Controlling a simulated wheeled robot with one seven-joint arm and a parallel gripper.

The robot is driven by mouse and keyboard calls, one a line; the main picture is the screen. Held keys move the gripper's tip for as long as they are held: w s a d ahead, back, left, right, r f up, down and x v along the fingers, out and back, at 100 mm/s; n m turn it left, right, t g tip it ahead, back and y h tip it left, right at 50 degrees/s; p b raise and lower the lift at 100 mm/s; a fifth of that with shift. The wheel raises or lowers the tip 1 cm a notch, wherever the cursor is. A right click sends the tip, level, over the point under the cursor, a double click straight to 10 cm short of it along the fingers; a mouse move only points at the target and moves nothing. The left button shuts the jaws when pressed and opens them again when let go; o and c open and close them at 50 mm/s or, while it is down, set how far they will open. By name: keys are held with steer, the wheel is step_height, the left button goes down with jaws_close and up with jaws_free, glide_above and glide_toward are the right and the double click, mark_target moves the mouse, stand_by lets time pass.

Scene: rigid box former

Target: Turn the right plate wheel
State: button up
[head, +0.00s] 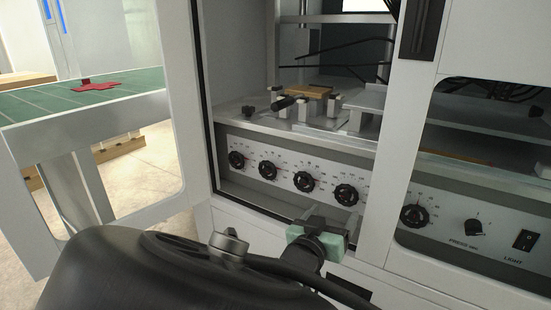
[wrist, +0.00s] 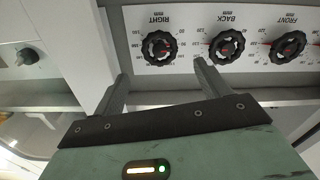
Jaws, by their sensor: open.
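The right plate wheel (wrist: 159,48) is a round black knob with a scale around it, under the upside-down label RIGHT in the wrist view. In the head view it is the rightmost of the knobs inside the open bay (head: 346,195). My gripper (wrist: 160,72) is open and empty. Its two fingers point toward the panel, one on each side of the wheel in the picture, with the tips seeming short of it. In the head view my gripper (head: 335,223) is just below and in front of the wheel, and its fingers are partly hard to make out.
The BACK wheel (wrist: 225,46) and FRONT wheel (wrist: 288,47) sit beside it. A vertical frame post (head: 376,165) stands right of the bay, with another knob (head: 414,217) beyond it. An open door (head: 190,110) is at left. A ledge (head: 265,200) runs below the panel.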

mark_target(345, 196)
steer(key=b+x, duration=0.2)
steer(key=x, duration=0.4)
steer(key=shift+d+f, duration=0.1)
steer(key=shift+f, duration=0.05)
steer(key=shift+w+d+b, duration=0.35)
steer(key=shift+w+d, duration=0.05)
steer(key=shift+w, duration=0.2)
steer(key=c, duration=1)
